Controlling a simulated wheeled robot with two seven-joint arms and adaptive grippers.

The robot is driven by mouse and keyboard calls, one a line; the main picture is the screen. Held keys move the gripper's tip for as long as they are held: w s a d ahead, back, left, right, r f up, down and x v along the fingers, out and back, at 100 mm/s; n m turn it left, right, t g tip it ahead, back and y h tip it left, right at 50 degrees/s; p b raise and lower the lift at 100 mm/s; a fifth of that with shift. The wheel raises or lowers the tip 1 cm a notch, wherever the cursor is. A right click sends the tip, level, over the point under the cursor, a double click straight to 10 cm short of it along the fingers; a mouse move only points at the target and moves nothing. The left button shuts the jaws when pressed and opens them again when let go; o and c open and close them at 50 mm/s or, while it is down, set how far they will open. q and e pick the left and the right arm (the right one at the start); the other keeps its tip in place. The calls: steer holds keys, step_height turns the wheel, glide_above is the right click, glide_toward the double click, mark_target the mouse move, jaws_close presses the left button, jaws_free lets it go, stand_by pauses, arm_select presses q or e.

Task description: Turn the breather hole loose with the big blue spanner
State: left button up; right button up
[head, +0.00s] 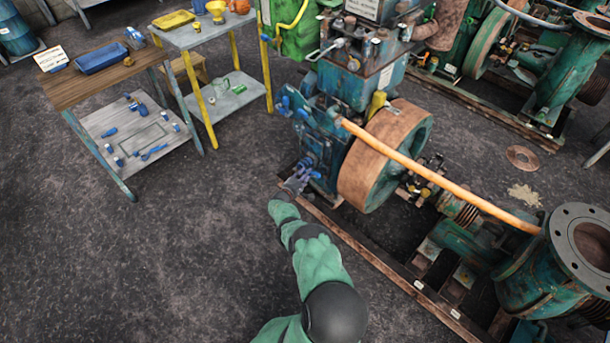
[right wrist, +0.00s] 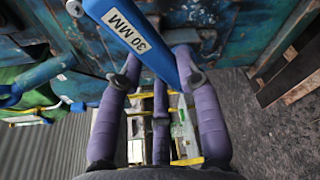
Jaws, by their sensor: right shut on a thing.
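My right gripper (head: 297,180) is low at the side of the blue-green pump engine (head: 350,85), left of its big rusty flywheel (head: 375,165). In the right wrist view my right gripper's purple fingers (right wrist: 158,72) are closed around the big blue spanner (right wrist: 128,32), which has a white "30 MM" label. The spanner slants from the top left down between the fingers, close to the engine's worn blue side. Its jaw end cannot be made out. I cannot pick out the breather hole; the gripper and spanner may cover it. My left gripper is not in view.
A two-level bench (head: 75,85) with several blue tools on its lower shelf stands at the left. A grey table with yellow legs (head: 205,115) stands beside it. An orange bar (head: 440,177) crosses the flywheel. The dark floor at left is clear.

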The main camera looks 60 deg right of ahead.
steer(key=shift+d+r, duration=0.1)
jaws_close()
steer(key=shift+s+d, duration=0.25)
steer(key=shift+d, duration=1)
steer(key=shift+d, duration=0.25)
stand_by(2.5)
steer(key=shift+w+d+r+n+g+p, duration=0.15)
steer(key=shift+w+r+n+g+p, duration=0.2)
steer(key=shift+w+r+n, duration=0.55)
steer(key=shift+s+f+n, duration=0.2)
steer(key=shift+n, duration=0.1)
